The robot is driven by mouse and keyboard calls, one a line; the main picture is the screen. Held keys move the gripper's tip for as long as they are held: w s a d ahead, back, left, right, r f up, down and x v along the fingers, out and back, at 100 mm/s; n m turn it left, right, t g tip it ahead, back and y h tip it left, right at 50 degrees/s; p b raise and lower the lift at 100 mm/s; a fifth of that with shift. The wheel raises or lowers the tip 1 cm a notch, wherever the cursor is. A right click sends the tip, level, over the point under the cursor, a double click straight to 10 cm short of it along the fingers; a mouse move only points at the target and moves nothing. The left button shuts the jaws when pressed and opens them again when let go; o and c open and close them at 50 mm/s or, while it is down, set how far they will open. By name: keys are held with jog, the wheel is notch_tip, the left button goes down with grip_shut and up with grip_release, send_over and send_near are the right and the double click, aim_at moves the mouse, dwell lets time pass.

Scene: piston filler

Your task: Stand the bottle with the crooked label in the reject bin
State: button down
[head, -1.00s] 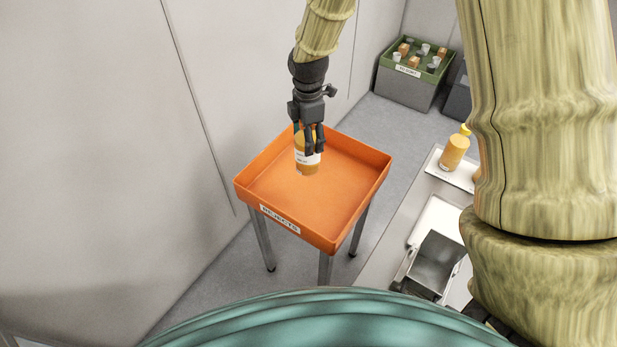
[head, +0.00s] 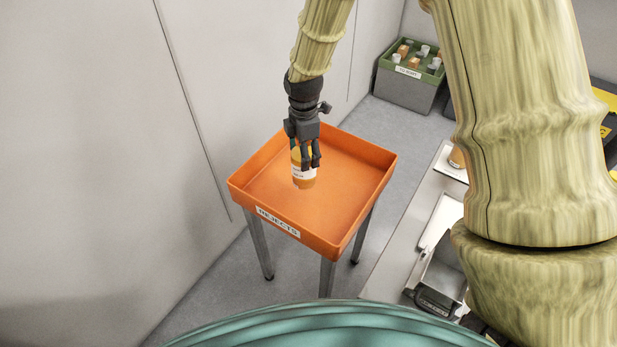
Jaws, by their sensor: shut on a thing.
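The reject bin (head: 345,230) is a shallow orange tray labelled REJECTS, on metal legs. My gripper (head: 309,165) points down over the bin, left of its middle, and is shut on an orange bottle (head: 301,183) with a white label. The bottle looks upright inside the bin's outline. I cannot tell whether its base touches the bin floor. The fingers cover its upper part and part of its label, so the label's slant is hard to judge.
A grey wall (head: 100,150) stands close on the left. A green crate (head: 411,72) with several small items sits at the back on a grey box. A pale counter (head: 400,265) runs on the right, with another orange bottle (head: 457,158) mostly hidden behind my arm.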

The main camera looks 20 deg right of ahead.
jog(key=shift+f+p, duration=0.95)
jog(key=shift+f, duration=3.2)
jog(key=shift+c, duration=1.8)
grip_release()
jog(key=shift+r+b, duration=1.6)
jog(key=shift+r, duration=4.55)
